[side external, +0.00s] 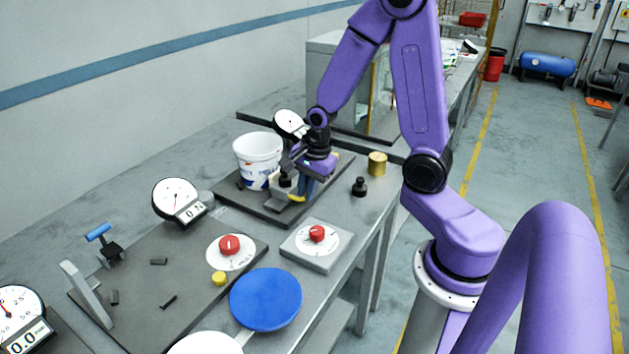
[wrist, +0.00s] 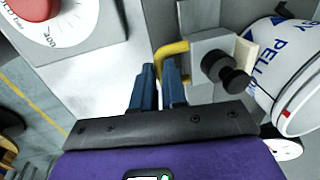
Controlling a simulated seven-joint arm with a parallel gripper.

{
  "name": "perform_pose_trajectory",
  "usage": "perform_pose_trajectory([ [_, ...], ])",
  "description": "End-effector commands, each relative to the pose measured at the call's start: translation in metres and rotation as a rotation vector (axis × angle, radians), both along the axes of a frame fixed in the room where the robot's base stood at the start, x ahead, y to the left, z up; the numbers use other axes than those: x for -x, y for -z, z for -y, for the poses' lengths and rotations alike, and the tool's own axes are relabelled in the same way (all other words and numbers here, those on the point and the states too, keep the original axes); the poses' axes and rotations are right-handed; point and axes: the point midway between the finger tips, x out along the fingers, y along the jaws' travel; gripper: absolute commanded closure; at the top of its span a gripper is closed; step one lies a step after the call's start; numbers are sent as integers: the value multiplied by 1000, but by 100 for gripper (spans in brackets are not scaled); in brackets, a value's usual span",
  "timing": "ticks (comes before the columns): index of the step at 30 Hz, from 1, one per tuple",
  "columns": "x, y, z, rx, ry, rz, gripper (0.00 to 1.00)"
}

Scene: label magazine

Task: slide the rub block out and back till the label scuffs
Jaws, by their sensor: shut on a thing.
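The rub block (wrist: 208,52) is a grey block with a black knob (wrist: 225,72), a cream pad (wrist: 244,56) and a yellow handle (wrist: 171,48). My gripper (wrist: 160,78) has its blue fingers shut on the yellow handle; in the side view my gripper (side external: 304,186) hides part of the block. The white bucket (side external: 258,148) stands upright left of the block. Its label (wrist: 277,52) has blue print and shows in the wrist view beside the pad. The pad looks very close to the bucket; I cannot tell whether they touch. No scuff is clear.
A dark base plate (side external: 240,200) lies under the bucket and block. A dial gauge (side external: 289,123) stands behind my gripper. A brass cylinder (side external: 377,163) and a black knobbed piece (side external: 360,187) stand to the right. Red-knobbed dials (side external: 317,235), a force gauge (side external: 175,198) and a blue disc (side external: 266,300) are nearer.

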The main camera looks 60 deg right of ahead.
Motion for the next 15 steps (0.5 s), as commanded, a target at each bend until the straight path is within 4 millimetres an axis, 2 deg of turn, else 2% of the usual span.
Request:
perform_pose_trajectory([
  [4, -1, 0, -11, -1, -2, 4, 100],
  [15, 0, 0, -12, -1, 1, 3, 100],
])
